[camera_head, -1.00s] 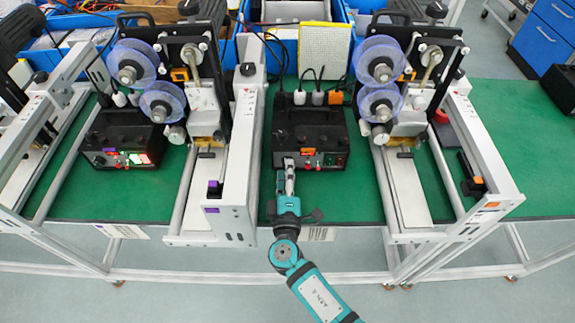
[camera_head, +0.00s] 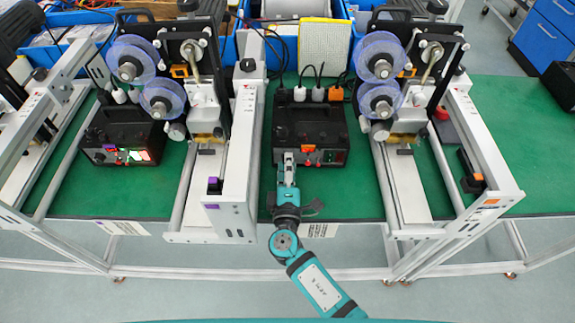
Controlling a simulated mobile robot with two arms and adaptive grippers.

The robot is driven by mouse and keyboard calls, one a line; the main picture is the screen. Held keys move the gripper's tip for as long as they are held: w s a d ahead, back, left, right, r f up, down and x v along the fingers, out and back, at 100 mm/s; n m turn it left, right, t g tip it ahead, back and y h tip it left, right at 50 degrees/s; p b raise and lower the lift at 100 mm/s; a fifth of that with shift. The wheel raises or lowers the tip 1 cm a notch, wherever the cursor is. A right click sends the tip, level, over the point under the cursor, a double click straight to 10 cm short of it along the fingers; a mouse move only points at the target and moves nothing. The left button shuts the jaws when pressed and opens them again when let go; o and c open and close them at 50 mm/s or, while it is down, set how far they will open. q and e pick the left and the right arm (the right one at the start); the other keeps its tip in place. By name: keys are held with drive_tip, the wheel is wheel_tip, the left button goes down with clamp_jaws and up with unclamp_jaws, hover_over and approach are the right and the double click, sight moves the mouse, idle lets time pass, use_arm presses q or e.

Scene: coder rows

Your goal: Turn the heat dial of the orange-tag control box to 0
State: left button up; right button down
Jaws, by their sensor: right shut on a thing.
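The orange-tag control box (camera_head: 310,122) is the black box on the green table in the middle. Its orange tag (camera_head: 309,148) is on the front panel. A small dark display with faint lights (camera_head: 337,157) is right of the tag. My right gripper (camera_head: 289,158) reaches up from below to the left part of this front panel. It is shut on a small part there, at the heat dial's likely place. The fingers hide the dial, so its setting cannot be read. My left gripper is not in view.
Another black control box (camera_head: 122,130) with lit displays and a purple tag stands at left. Frame machines with blue reels (camera_head: 380,55) flank the middle box. Their white rails (camera_head: 240,160) stand close to my right arm. Green table around the gripper is clear.

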drive_tip(key=n+b, duration=0.1)
drive_tip(key=n, duration=0.4)
drive_tip(key=c, duration=1.3)
unclamp_jaws()
drive_tip(key=shift+s, duration=0.1)
drive_tip(key=s, duration=1.2)
